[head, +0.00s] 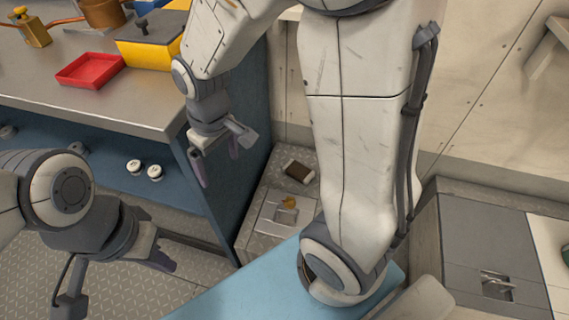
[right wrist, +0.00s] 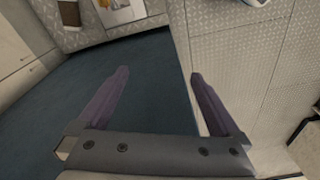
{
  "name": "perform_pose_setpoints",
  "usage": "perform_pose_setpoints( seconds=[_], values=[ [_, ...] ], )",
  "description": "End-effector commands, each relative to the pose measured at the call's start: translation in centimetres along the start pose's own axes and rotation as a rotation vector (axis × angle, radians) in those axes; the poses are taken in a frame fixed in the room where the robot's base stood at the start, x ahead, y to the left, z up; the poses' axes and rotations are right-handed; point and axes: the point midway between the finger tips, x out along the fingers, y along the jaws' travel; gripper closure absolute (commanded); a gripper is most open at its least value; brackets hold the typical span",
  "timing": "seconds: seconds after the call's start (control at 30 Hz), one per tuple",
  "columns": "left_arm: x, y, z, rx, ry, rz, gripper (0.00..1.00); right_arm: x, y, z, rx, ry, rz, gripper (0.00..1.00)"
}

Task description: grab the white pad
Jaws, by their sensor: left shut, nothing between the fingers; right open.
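I cannot make out a thing that is surely the white pad. A small brown block with pale ends (head: 299,172) lies on the grey ledge beyond my right gripper; it shows at the top left of the right wrist view (right wrist: 69,13). Two small white round pieces (head: 144,170) sit on the blue lower shelf, left of my right gripper. My right gripper (head: 217,166) is open and empty, pointing down beside the bench's blue end panel. My left gripper (head: 163,262) is shut and empty at the lower left, over the patterned floor.
The metal bench top (head: 60,90) carries a red tray (head: 90,70), a yellow box with a dark lid (head: 150,40) and a brass fitting (head: 31,27). Grey lockers (head: 480,250) stand at right.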

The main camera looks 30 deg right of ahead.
Motion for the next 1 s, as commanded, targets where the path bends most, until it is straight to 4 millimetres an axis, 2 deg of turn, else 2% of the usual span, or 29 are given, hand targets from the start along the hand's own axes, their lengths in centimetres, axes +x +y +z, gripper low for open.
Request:
perform_pose_setpoints(
  seconds=[0.03, 0.1, 0.17, 0.3, 0.5, 0.6, 0.73, 0.83, 1.0],
  values=[
    [2.8, -0.2, 0.1, 0.0, 0.0, 0.0, 1.0, 4.2, 3.3, -0.6, 0.058, -0.004, 0.014, 0.0],
    [4.2, -0.3, 0.2, 0.0, 0.0, 0.0, 1.0, 7.2, 7.6, -1.6, 0.105, 0.002, 0.033, 0.0],
    [4.0, -0.3, 0.2, 0.0, 0.0, 0.0, 1.0, 8.4, 10.4, -2.7, 0.103, -0.007, 0.038, 0.0],
    [4.9, -0.3, 0.2, 0.0, 0.001, 0.0, 1.0, 13.2, 17.2, -3.7, 0.093, -0.036, 0.04, 0.0],
    [6.2, -0.5, 0.3, 0.0, 0.001, 0.0, 1.0, 21.2, 26.7, -2.0, 0.073, -0.075, 0.03, 0.0],
    [6.7, -0.5, 0.3, 0.0, 0.001, 0.0, 1.0, 24.3, 29.9, -0.4, 0.065, -0.088, 0.023, 0.0],
    [7.0, -0.5, 0.3, 0.0, 0.001, 0.0, 1.0, 26.9, 32.5, 1.1, 0.054, -0.096, 0.017, 0.0],
    [7.1, -0.5, 0.4, 0.0, 0.001, 0.0, 1.0, 28.0, 33.3, 1.7, 0.05, -0.099, 0.014, 0.0],
    [7.8, -0.6, 0.4, 0.0, 0.001, 0.0, 1.0, 30.0, 33.4, 2.1, 0.047, -0.101, 0.012, 0.0]
  ],
)
